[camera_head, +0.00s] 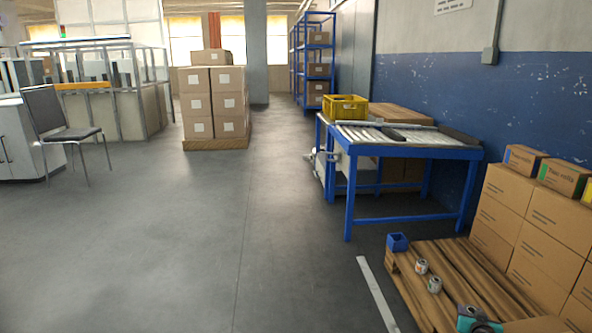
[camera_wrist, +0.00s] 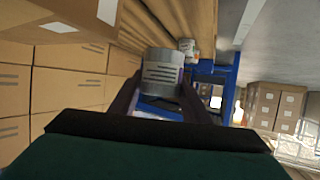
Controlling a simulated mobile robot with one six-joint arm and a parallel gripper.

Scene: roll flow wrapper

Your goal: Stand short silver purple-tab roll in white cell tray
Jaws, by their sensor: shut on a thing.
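In the wrist view a short silver roll (camera_wrist: 161,72) with a pale, dark-lined label sits between the two dark fingers of my gripper (camera_wrist: 158,100). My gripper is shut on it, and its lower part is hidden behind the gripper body. I cannot make out a white cell tray in either view.
Small rolls (camera_head: 422,267) (camera_head: 434,285) stand on the wooden pallet (camera_head: 405,262) near a blue bin (camera_head: 397,242). Stacked cartons (camera_head: 535,220) fill its right side. A blue-framed table (camera_head: 400,217) with a yellow crate (camera_head: 345,106) stands behind.

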